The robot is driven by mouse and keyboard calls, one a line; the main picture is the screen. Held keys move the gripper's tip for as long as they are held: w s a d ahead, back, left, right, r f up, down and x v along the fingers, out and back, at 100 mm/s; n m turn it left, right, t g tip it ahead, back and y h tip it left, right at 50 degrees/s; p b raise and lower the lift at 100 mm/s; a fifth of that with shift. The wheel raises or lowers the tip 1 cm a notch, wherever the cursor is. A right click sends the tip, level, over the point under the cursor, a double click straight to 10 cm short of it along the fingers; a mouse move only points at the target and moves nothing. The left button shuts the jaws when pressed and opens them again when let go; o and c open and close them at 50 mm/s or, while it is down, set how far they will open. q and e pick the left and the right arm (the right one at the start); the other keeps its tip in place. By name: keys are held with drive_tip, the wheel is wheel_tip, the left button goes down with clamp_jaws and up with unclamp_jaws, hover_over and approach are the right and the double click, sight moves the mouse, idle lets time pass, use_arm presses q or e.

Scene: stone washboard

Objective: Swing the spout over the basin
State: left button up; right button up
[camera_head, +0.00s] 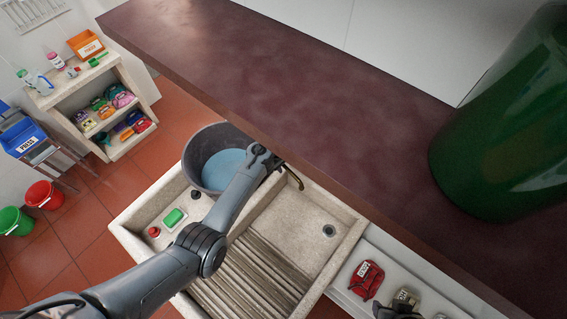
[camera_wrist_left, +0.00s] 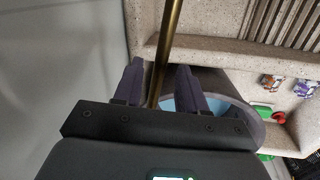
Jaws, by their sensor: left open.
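The basin (camera_head: 312,219) is the pale stone hollow with a round drain, right of the ribbed washboard (camera_head: 248,272).
A grey tub of water (camera_head: 208,146) stands behind the sink's left end.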

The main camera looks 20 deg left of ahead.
drive_tip(key=shift+a, duration=0.1)
use_arm(q)
clamp_jaws()
drive_tip(key=shift+f, duration=0.1)
idle(0.3)
